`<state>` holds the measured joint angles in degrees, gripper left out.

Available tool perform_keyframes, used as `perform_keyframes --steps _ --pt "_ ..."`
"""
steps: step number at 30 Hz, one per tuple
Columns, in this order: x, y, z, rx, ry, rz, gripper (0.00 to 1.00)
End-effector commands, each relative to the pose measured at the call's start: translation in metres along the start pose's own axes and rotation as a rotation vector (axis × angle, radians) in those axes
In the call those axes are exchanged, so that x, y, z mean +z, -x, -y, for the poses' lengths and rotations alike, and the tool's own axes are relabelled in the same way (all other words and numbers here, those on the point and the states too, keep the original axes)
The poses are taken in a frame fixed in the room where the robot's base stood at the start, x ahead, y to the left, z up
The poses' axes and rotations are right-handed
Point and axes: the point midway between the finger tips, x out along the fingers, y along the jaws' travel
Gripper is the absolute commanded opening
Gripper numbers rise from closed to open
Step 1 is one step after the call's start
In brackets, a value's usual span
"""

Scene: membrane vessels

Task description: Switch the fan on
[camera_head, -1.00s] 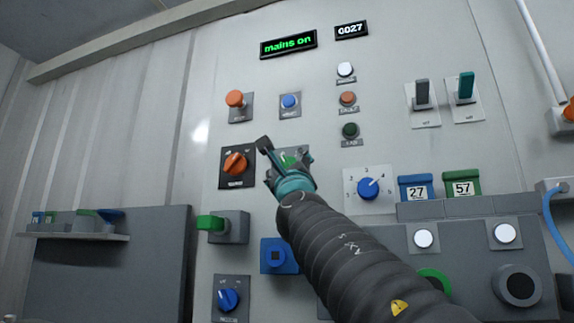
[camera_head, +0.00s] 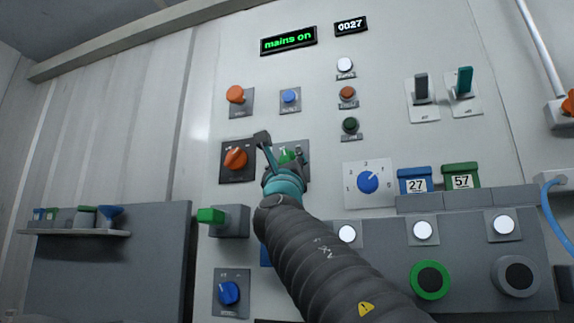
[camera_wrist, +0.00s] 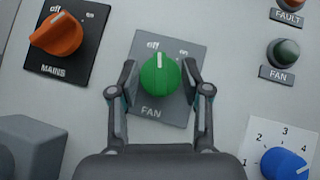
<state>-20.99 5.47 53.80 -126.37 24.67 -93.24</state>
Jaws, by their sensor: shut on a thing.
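The fan switch is a green rotary knob (camera_wrist: 160,75) on a grey plate (camera_wrist: 147,48) marked "off", "on" and "FAN". Its white mark points up, between the two labels and nearer "off". My gripper (camera_wrist: 160,84) has a finger on each side of the knob and is shut on it. In the head view the green knob (camera_head: 287,156) is partly hidden by my gripper (camera_head: 283,160). The dark green fan lamp (camera_wrist: 284,52) above right looks unlit; it also shows in the head view (camera_head: 350,126).
The orange mains knob (camera_wrist: 57,34) is close on the left, and a display (camera_head: 288,41) reads "mains on". A blue numbered dial (camera_wrist: 284,163) is at lower right. A green-handled block (camera_head: 228,220) juts out at lower left.

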Motion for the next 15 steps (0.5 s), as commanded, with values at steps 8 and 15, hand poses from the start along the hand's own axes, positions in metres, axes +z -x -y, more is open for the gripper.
perform_keyframes --steps 8,15 --pt "0.0002 -0.0011 -0.005 -0.181 -0.185 -0.001 0.13" --pt "0.0026 -0.0035 -0.0061 -0.337 -0.339 -0.002 0.13"
